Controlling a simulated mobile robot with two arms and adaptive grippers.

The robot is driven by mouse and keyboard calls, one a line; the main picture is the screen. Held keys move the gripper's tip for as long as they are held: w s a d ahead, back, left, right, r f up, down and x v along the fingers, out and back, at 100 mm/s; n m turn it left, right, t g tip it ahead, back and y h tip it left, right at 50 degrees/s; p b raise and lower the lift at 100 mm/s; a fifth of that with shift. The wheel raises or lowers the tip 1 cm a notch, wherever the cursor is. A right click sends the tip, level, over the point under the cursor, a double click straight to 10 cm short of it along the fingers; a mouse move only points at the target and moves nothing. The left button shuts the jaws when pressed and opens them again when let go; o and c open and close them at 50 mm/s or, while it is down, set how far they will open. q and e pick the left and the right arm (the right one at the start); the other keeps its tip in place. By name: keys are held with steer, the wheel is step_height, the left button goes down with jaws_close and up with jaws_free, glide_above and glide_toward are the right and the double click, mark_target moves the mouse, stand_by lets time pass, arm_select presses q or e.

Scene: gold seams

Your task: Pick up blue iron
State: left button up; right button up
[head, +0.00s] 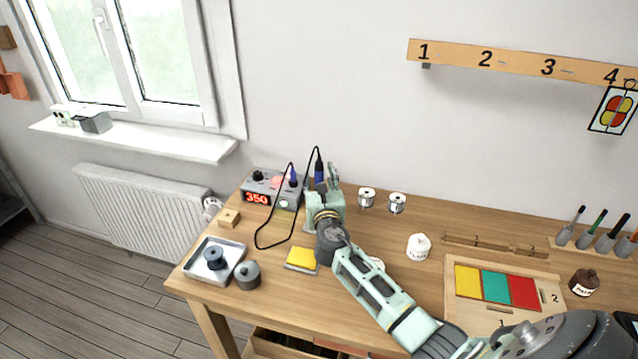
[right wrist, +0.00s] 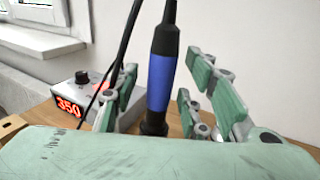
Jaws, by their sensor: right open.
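The blue iron (right wrist: 161,80) stands upright between the two open fingers of my right gripper (right wrist: 160,100) in the right wrist view. It has a blue grip with black ends, and a black cable rises from its top. Its lower end is hidden behind my gripper's body. In the head view the blue iron (head: 319,172) shows just behind my right gripper (head: 328,178), partly covered by it. I cannot tell whether the fingers touch it. My left gripper is not in view.
A grey station (head: 262,186) reading 350 stands left of the iron, with a cable looping over the table. Two spools (head: 367,197) stand right of my gripper.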

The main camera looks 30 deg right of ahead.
steer(key=shift+r, duration=0.1)
jaws_close()
stand_by(0.3)
steer(key=shift+r, duration=0.1)
